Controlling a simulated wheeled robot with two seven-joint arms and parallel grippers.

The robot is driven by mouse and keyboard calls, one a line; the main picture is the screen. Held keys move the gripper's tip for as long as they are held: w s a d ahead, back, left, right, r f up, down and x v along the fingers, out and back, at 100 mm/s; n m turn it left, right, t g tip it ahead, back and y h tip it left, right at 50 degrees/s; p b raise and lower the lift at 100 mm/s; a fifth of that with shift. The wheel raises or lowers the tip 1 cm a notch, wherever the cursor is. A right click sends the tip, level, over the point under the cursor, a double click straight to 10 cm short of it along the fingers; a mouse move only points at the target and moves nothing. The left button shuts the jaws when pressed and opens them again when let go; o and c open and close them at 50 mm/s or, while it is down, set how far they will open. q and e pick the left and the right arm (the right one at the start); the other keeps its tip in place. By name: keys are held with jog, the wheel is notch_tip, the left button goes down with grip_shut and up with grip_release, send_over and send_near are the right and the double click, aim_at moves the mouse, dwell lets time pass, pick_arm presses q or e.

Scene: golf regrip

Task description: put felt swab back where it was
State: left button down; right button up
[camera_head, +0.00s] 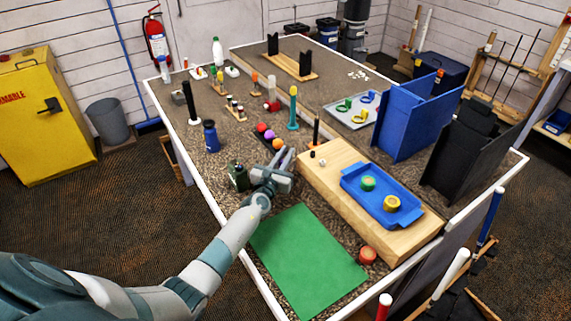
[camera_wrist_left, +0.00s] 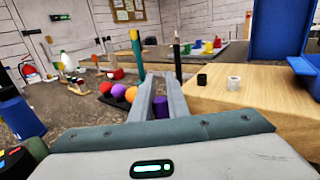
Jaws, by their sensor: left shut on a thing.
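My left gripper (camera_head: 285,158) reaches in over the near left part of the workbench, beside the wooden board. In the left wrist view my two grey fingers (camera_wrist_left: 160,82) are close together. A small dark purple cylinder (camera_wrist_left: 160,106) shows between them, and I take it to be the felt swab. Most of it is hidden by the fingers, and I cannot make it out in the head view. My right gripper is not in view.
A row of coloured balls (camera_head: 270,134), a teal post (camera_head: 293,110) and a dark upright stick (camera_head: 316,130) stand beyond the gripper. A dark green canister (camera_head: 238,177) stands to its left. The wooden board (camera_head: 407,238) holds a blue tray (camera_head: 375,204). The green mat (camera_head: 305,260) is clear.

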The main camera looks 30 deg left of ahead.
pick_arm(q)
jog(key=shift+f+b, duration=0.5)
jog(key=shift+f, duration=1.45)
jog(key=shift+f, duration=0.2)
jog(key=c, duration=1.7)
grip_release()
jog(key=shift+r, duration=0.2)
